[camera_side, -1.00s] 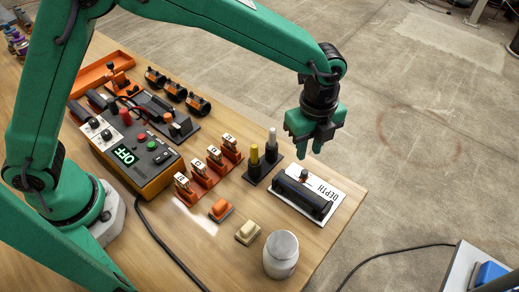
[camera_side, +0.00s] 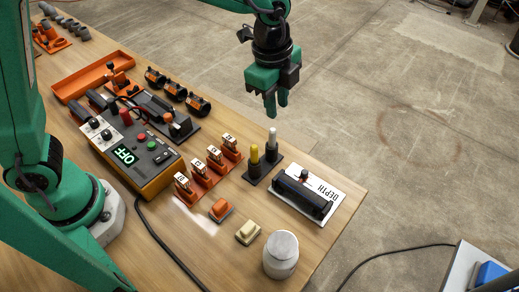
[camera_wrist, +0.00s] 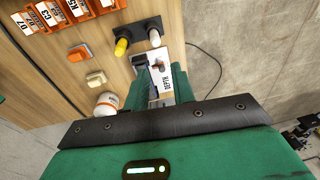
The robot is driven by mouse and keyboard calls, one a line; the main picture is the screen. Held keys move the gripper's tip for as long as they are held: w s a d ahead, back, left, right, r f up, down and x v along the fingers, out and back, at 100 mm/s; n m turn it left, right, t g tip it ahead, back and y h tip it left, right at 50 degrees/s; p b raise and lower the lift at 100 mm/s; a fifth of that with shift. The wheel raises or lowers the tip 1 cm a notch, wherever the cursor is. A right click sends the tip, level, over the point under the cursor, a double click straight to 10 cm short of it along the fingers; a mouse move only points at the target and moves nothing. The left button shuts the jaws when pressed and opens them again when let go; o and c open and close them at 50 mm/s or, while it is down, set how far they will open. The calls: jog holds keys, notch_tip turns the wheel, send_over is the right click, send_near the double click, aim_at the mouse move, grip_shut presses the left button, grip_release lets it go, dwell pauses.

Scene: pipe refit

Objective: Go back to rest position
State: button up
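My green gripper (camera_side: 277,104) hangs in the air above and beyond the table's far right edge, fingers pointing down. In the wrist view a gap shows between the green fingers (camera_wrist: 166,88), so it looks open, and nothing is held. The depth gauge (camera_side: 306,193), a black block on a white plate, lies on the table below the gripper. It also shows between the fingers in the wrist view (camera_wrist: 162,75).
Yellow-topped and white-topped pegs (camera_side: 255,158) stand beside the gauge. Several orange labelled clips (camera_side: 214,156), an orange block (camera_side: 221,209), a cream block (camera_side: 247,231), a white jar (camera_side: 281,255) and an OFF-display control box (camera_side: 134,152) share the table. Air around the gripper is clear.

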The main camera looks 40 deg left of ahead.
jog(key=s+a+r+n+t, duration=0.1)
jog(key=s+a+r+n, duration=0.35)
jog(key=a, duration=0.25)
jog(key=s+a+r+n+t, duration=0.1)
jog(key=s+a+r+n, duration=0.2)
jog(key=a+n, duration=0.3)
jog(key=s+a+n+t, duration=0.2)
jog(key=s+a+n, duration=0.5)
jog(key=s+a, duration=0.2)
jog(key=shift+s+t+y, duration=0.3)
jog(key=shift+s, duration=0.2)
